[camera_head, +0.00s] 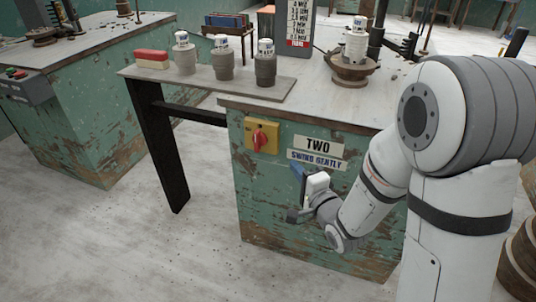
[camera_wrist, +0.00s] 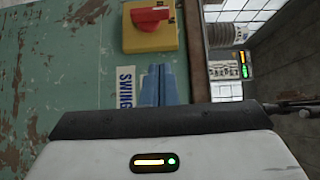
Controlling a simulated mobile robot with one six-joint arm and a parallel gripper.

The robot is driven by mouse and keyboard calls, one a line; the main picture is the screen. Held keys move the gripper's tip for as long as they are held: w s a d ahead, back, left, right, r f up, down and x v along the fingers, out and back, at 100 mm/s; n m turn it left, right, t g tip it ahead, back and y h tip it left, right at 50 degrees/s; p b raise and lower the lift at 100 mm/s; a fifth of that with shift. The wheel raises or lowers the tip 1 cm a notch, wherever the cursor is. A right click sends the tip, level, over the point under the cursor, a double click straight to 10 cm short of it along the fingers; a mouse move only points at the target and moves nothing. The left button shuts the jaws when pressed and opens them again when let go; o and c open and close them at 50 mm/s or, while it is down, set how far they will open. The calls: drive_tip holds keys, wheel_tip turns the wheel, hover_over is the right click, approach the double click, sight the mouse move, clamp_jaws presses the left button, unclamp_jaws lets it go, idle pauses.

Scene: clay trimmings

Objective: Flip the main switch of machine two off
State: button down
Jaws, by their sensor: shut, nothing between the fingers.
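The main switch is a red rotary knob (camera_head: 258,140) on a yellow box (camera_head: 272,129), fixed to the green front of machine two, left of the "TWO" sign (camera_head: 318,144). Its handle looks roughly upright in the head view. My gripper (camera_head: 297,172) is below and right of the switch, near the sign. Its blue fingers (camera_wrist: 158,82) are together and empty, pointing towards the switch and apart from it.
A "SWING GENTLY" sign (camera_head: 317,161) is close by my fingers. The worktop (camera_head: 320,100) overhangs above the switch. A plank (camera_head: 205,84) with clay jars and a red-and-white block bridges to its left. The floor (camera_head: 110,235) in front is clear.

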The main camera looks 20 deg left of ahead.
drive_tip(key=shift+a, duration=0.1)
drive_tip(key=b, duration=0.2)
approach(260, 136)
drive_tip(key=w, duration=0.4)
drive_tip(key=a, duration=0.3)
drive_tip(key=shift+w+a+f, duration=0.2)
drive_tip(key=shift+a, duration=0.2)
